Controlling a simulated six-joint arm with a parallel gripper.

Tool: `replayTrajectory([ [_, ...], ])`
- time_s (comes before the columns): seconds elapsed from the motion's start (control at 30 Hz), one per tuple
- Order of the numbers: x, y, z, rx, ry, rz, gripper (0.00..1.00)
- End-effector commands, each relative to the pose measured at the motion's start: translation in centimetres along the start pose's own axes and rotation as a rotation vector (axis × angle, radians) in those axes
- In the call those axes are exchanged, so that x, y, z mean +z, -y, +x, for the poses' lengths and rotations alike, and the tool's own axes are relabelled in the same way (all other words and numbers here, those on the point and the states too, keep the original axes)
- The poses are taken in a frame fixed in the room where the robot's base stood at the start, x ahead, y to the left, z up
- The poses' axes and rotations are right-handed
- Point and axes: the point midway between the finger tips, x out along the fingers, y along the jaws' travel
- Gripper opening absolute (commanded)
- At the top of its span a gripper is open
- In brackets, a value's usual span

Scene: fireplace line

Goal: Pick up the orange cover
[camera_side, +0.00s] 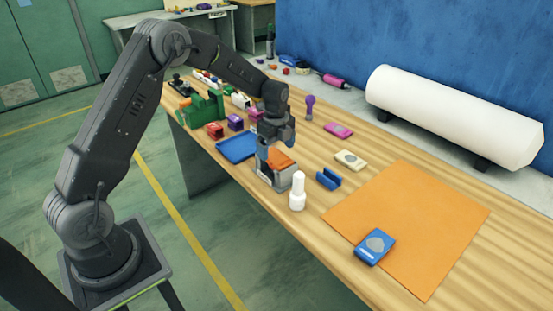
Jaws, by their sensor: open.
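The orange cover (281,158) is a small flat orange piece. It sits at a grey box-like base (270,178) near the front edge of the wooden table, and it looks slightly tilted. My gripper (266,150) points down directly over and beside the cover's left part and is open. The gripper hides part of the cover, and I cannot tell whether its fingers touch it.
A white bottle (298,192) and a blue holder (328,179) stand close on the right. A blue tray (237,148) lies to the left. An orange sheet (420,220) bears a blue box (375,246). A white roll (450,115) lies behind.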

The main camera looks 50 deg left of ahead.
Motion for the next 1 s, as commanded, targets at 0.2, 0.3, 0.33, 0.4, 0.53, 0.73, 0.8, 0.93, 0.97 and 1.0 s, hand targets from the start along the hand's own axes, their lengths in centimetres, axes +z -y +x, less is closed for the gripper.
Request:
replayTrajectory([
  [0.2,-0.1,0.1,2.6,0.001,0.001,0.0,0.92],
  [0.3,-0.1,0.1,2.8,-0.001,0.002,0.0,0.92],
  [0.33,-0.1,0.1,2.8,-0.001,0.002,0.0,0.92],
  [0.4,-0.1,0.1,2.8,-0.001,0.002,0.0,0.92],
  [0.53,-0.1,0.1,2.7,-0.001,0.002,0.0,0.85],
  [0.73,-0.1,0.1,2.7,-0.001,0.002,0.0,0.66],
  [0.8,-0.1,0.1,2.7,-0.001,0.002,0.0,0.59],
  [0.93,-0.1,0.1,2.7,-0.001,0.002,0.0,0.47],
  [0.97,-0.1,0.1,2.7,-0.001,0.002,0.0,0.44],
  [1.0,-0.1,0.1,2.7,-0.001,0.002,0.0,0.4],
])
